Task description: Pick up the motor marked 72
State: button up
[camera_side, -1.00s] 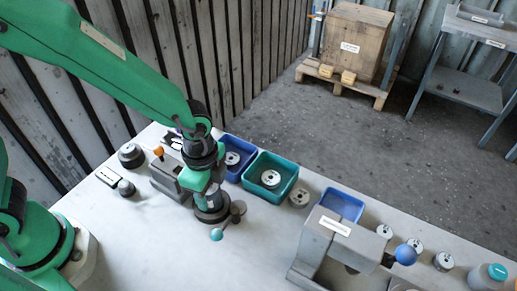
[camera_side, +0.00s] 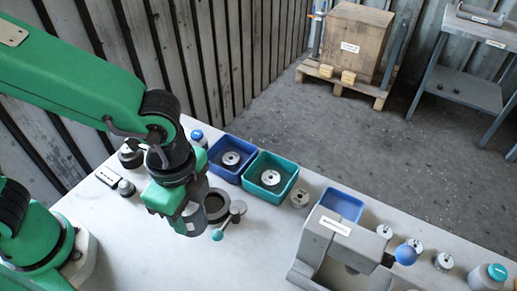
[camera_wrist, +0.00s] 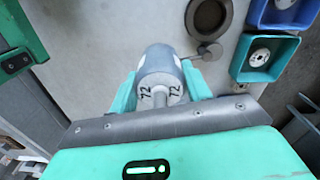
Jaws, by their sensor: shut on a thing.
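The motor marked 72 (camera_wrist: 160,75) is a grey cylinder with a pale end face, a short shaft and "72" printed twice. My gripper (camera_wrist: 160,90) has its two green fingers closed on either side of it. In the side view the motor (camera_side: 194,219) hangs below my gripper (camera_side: 181,205), left of a dark round ring fixture (camera_side: 217,205). The ring looks empty in the wrist view (camera_wrist: 208,17), with the motor apart from it.
A blue bin (camera_side: 226,179) and a teal bin (camera_side: 262,199) hold round parts. A grey fixture (camera_side: 335,240) with a blue-knobbed lever is to the right. The front tabletop (camera_side: 150,255) is clear.

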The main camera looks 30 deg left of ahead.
jog(key=shift+s+d+r, duration=0.3)
jog(key=shift+s+r, duration=0.1)
jog(key=shift+s, duration=0.2)
dwell(0.3)
